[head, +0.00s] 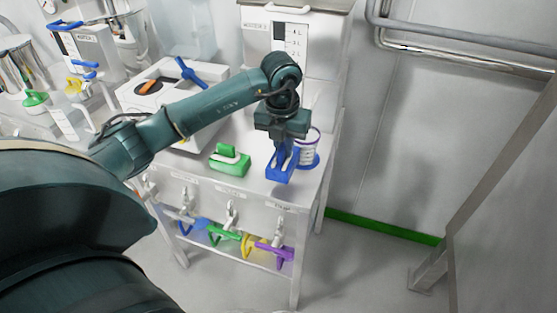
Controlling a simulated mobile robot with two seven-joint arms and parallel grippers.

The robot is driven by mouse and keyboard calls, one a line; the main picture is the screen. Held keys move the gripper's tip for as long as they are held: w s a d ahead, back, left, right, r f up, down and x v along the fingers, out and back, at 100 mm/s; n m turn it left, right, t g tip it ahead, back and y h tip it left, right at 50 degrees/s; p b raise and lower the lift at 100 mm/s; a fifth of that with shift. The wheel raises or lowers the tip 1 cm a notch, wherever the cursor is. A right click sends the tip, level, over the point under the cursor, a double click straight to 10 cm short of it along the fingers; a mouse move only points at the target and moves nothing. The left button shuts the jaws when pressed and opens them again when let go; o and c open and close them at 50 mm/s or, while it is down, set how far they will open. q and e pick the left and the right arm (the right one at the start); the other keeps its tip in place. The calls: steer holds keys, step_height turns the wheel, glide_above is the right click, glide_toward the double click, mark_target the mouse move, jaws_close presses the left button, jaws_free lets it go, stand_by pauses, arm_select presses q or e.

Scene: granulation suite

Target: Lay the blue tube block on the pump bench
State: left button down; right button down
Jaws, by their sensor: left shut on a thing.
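The blue tube block (279,174) is at the right end of the white pump bench (253,191), near its front edge. My left gripper (284,150) reaches down over it from above, with its fingers shut on the block's upper part. The block looks upright and at or just above the bench top; I cannot tell whether it touches. My right gripper is not in view.
A green block (231,164) sits on the bench to the left. A clear cup with a blue base (309,150) stands just behind the blue block. Several coloured clamps hang below the bench top.

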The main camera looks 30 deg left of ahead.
mark_target(284, 161)
arm_select(q)
step_height(284, 161, down, 4)
steer(key=shift+f, duration=0.35)
steer(key=shift+f, duration=0.15)
steer(key=c, duration=1.5)
jaws_free()
steer(key=shift+o, duration=0.2)
